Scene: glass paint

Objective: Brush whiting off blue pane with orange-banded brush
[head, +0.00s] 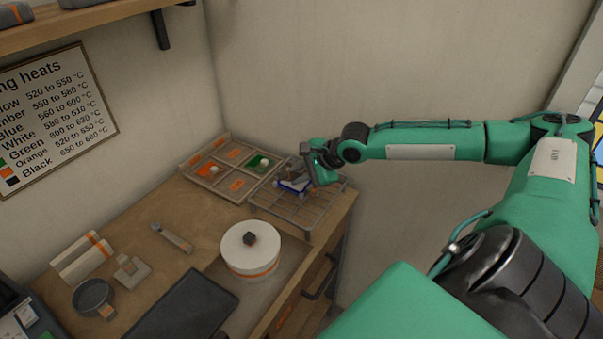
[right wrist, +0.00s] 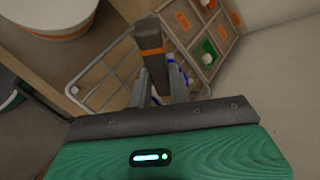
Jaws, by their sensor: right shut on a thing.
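My right gripper (head: 310,172) is over the wire rack (head: 306,217) at the far right of the bench. It is shut on the orange-banded brush, whose dark handle with its orange band (right wrist: 150,49) rises between the fingers in the right wrist view. The blue pane (head: 290,187) lies on the rack under the gripper, with white areas showing on it. Only blue and white bits of the pane (right wrist: 177,76) show behind the fingers in the right wrist view. The brush's bristles are hidden, so I cannot tell whether they touch the pane. My left gripper is out of view.
A divided tray (head: 215,187) with orange squares and a green pane (head: 259,164) stands left of the rack. A white round pot (head: 249,256) with a dark knob stands in front. A dark flat slab (head: 185,308), a small sieve (head: 92,296) and a cloth (head: 82,257) lie nearer.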

